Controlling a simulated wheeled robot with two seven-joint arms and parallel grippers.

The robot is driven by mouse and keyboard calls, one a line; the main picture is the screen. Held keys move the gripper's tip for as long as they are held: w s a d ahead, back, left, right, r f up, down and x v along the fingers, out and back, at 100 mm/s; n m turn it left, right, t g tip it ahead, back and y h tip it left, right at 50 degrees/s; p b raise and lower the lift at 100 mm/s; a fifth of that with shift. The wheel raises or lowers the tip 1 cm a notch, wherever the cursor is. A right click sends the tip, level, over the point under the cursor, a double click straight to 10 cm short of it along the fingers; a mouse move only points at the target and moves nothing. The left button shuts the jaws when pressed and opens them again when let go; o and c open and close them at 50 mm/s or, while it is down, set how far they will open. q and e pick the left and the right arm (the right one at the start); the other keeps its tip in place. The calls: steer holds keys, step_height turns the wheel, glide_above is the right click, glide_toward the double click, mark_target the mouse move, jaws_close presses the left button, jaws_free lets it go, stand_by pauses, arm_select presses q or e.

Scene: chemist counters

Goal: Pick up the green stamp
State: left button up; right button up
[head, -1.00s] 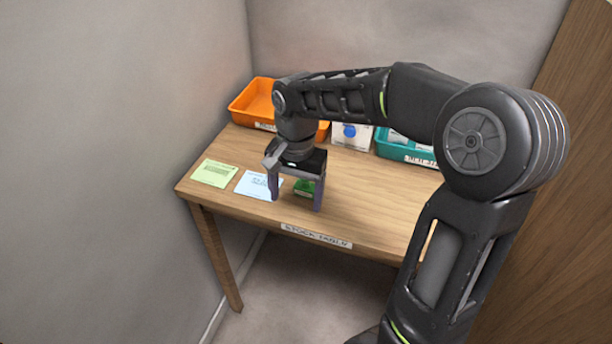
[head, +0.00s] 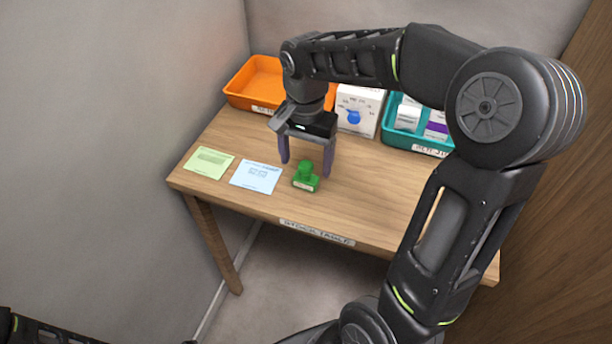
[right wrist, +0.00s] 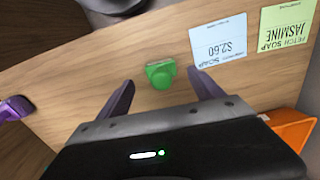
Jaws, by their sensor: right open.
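The green stamp (head: 306,177) stands upright on the wooden table near its front edge, right of the blue card. In the right wrist view the stamp (right wrist: 160,73) shows beyond and between the two fingers, nothing touching it. My right gripper (head: 306,170) is open and empty, its fingers pointing down, just behind the stamp in the head view. In the right wrist view my right gripper (right wrist: 162,88) has its fingers spread wide.
A light blue card (head: 256,178) and a green card (head: 209,162) lie left of the stamp on the table (head: 385,190). An orange tray (head: 236,96), a white box (head: 358,108) and a teal tray (head: 418,145) with boxes stand behind. A wall is at left.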

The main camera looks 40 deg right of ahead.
mark_target(306, 176)
steer(key=shift+f, duration=0.35)
steer(key=shift+w+d+f, duration=0.1)
steer(key=shift+w+f, duration=0.05)
steer(key=shift+f, duration=2.45)
steer(key=c, duration=1.5)
